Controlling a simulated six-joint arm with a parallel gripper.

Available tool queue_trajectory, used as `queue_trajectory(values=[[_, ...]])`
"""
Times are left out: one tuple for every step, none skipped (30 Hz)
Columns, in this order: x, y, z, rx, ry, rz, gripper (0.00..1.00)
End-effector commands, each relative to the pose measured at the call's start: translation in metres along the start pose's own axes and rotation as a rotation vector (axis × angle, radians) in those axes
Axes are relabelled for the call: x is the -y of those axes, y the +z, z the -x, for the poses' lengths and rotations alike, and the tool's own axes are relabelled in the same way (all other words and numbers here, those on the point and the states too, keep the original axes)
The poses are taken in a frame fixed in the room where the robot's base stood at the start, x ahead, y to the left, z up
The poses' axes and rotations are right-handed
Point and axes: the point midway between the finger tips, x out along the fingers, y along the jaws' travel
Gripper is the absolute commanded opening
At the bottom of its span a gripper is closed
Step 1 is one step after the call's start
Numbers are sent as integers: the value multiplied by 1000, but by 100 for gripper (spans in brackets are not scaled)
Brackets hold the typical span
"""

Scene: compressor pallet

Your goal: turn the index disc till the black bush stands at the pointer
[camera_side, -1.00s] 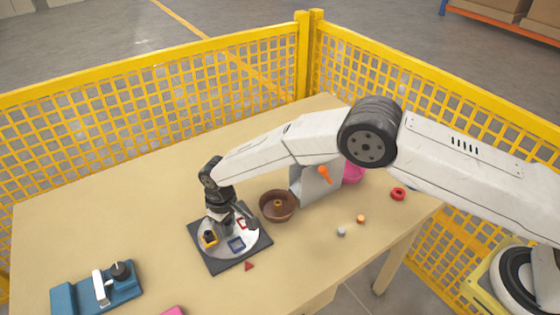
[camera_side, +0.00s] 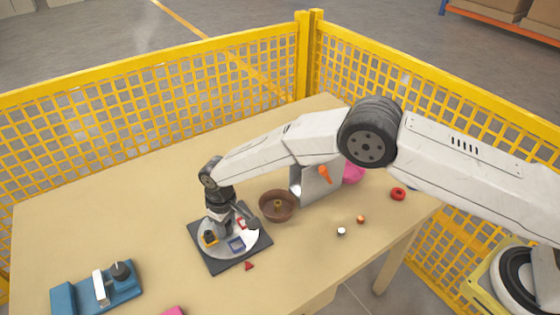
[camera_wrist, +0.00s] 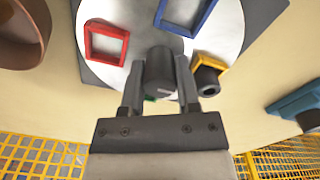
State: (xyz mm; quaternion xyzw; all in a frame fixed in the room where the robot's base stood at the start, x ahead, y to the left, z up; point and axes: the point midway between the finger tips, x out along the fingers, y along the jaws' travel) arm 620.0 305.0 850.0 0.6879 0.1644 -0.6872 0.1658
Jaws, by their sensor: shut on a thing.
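The index disc (camera_side: 218,252) is a pale round plate on a dark square base (camera_side: 216,269). It carries a red, a blue and a yellow square frame. The black bush (camera_wrist: 208,82) stands in the yellow frame (camera_wrist: 222,64), at the disc's left in the side view (camera_side: 209,236). The pointer (camera_side: 249,266) is a red triangle on the table by the base's front edge, nearest the blue frame (camera_side: 237,244). My gripper (camera_wrist: 158,88) is shut on the dark grey knob (camera_wrist: 160,66) at the disc's middle. The gripper (camera_side: 227,226) partly hides the disc from the side.
A brown bowl (camera_side: 265,212) stands close behind the disc, right of it. A grey stand with an orange handle (camera_side: 325,174) is beyond it. A blue fixture (camera_side: 66,298) is at the front left. Yellow fencing (camera_side: 150,85) borders the table.

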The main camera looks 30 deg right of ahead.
Motion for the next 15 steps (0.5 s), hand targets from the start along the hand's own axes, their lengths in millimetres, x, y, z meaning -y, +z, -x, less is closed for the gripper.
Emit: queue_trajectory(values=[[0,0,1,2,1,3,0],[0,0,1,2,1,5,0],[0,0,1,2,1,9,0],[0,0,1,2,1,13,0],[0,0,1,2,1,17,0],[0,0,1,2,1,23,0],[0,0,1,2,1,29,0],[0,0,1,2,1,34,0],[0,0,1,2,1,44,0],[0,0,1,2,1,53,0],[0,0,1,2,1,61,0],[0,0,1,2,1,73,0],[0,0,1,2,1,84,0],[0,0,1,2,1,95,0],[0,0,1,2,1,110,0]])
